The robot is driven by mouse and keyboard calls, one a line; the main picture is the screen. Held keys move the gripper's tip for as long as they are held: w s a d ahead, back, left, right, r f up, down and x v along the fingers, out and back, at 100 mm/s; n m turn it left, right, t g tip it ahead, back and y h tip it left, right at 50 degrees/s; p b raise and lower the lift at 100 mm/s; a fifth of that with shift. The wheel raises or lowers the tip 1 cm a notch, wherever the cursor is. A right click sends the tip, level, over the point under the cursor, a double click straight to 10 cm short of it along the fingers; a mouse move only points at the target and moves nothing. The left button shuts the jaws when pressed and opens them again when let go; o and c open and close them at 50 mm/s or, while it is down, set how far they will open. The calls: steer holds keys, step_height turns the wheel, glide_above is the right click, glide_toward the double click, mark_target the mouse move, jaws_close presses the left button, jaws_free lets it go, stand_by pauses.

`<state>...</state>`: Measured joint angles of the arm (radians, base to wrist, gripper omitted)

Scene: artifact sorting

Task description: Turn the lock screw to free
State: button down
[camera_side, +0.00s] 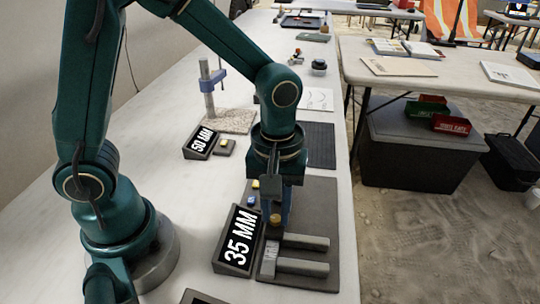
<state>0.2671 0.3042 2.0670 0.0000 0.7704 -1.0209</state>
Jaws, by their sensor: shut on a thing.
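A grey caliper-like tool (302,266) with two parallel jaws lies on a dark mat at the front, beside a black "35 MM" sign (237,240). A small brass-coloured round knob (275,219), which looks like the lock screw, sits at the tool's far end. My gripper (274,208) points straight down over this knob, with its fingertips at it and shut on it. The fingers are dark and small here, so the exact contact and the screw's turn angle cannot be made out.
Small blue (251,201) and yellow (252,214) pieces lie left of my gripper. A "50 MM" sign (201,142) and a stand with a blue clamp (209,85) are farther back. The dark mat (322,205) is bare to the right of my gripper.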

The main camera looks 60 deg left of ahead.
mark_target(276, 216)
steer(key=c, duration=0.7)
jaws_free()
steer(key=shift+c, duration=0.2)
steer(key=shift+r, duration=2.6)
steer(key=shift+w+a+r, duration=0.15)
steer(key=shift+r, duration=0.1)
steer(key=s+a+r+m+t, duration=0.5)
steer(key=s+a+m, duration=0.1)
steer(key=m, duration=0.2)
steer(key=shift+s+m+t, duration=0.3)
steer(key=shift+s, duration=0.05)
